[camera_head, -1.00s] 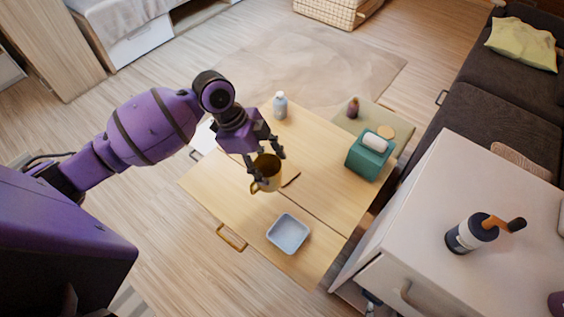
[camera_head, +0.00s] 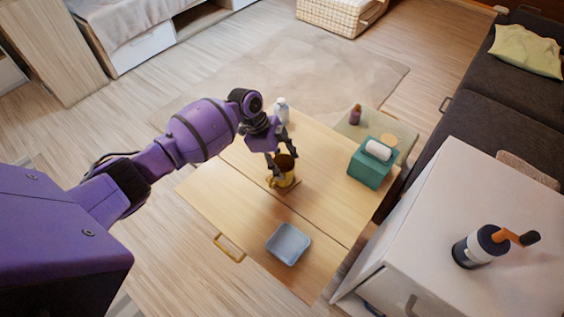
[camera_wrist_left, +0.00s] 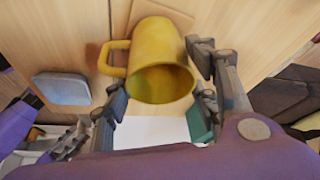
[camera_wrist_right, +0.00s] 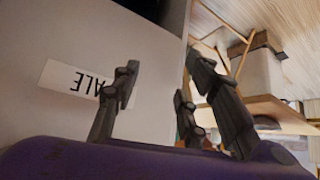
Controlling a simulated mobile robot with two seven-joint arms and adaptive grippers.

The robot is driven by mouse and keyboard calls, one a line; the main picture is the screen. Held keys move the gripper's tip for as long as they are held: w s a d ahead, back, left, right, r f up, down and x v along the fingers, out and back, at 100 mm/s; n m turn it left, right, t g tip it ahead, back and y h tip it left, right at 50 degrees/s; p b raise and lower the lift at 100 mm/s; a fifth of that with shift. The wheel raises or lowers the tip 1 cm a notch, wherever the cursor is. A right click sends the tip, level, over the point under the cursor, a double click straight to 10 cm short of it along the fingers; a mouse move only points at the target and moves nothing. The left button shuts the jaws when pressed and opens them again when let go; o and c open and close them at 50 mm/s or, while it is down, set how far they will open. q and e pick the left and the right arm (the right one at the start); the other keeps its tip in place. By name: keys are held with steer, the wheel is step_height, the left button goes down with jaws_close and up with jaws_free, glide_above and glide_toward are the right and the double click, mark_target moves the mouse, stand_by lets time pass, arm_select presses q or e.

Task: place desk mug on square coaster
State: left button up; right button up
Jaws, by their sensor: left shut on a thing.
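The yellow desk mug (camera_head: 284,178) is held by my left gripper (camera_head: 280,160) above the small brown square coaster (camera_head: 293,187) on the wooden table. In the left wrist view the mug (camera_wrist_left: 155,58) sits between the fingers (camera_wrist_left: 160,85), its opening toward the camera and its handle to the left. The coaster's brown edge (camera_wrist_left: 150,8) shows behind the mug; most of it is hidden. I cannot tell whether mug and coaster touch. My right gripper (camera_wrist_right: 160,85) is open and empty in the right wrist view, beside a white surface.
The table (camera_head: 235,195) also bears a blue tray (camera_head: 288,243) at the front, a pale bottle (camera_head: 281,110) at the back and a teal tissue box (camera_head: 371,163) at the right. A white cabinet (camera_head: 450,200) with a grinder (camera_head: 480,245) stands right of the table.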

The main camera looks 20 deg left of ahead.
arm_select(q)
steer(key=shift+f, duration=0.2)
steer(key=o, duration=1.3)
steer(key=shift+r, duration=0.3)
steer(key=v, duration=1.1)
steer(key=shift+a+r, duration=0.15)
steer(key=shift+r, duration=0.2)
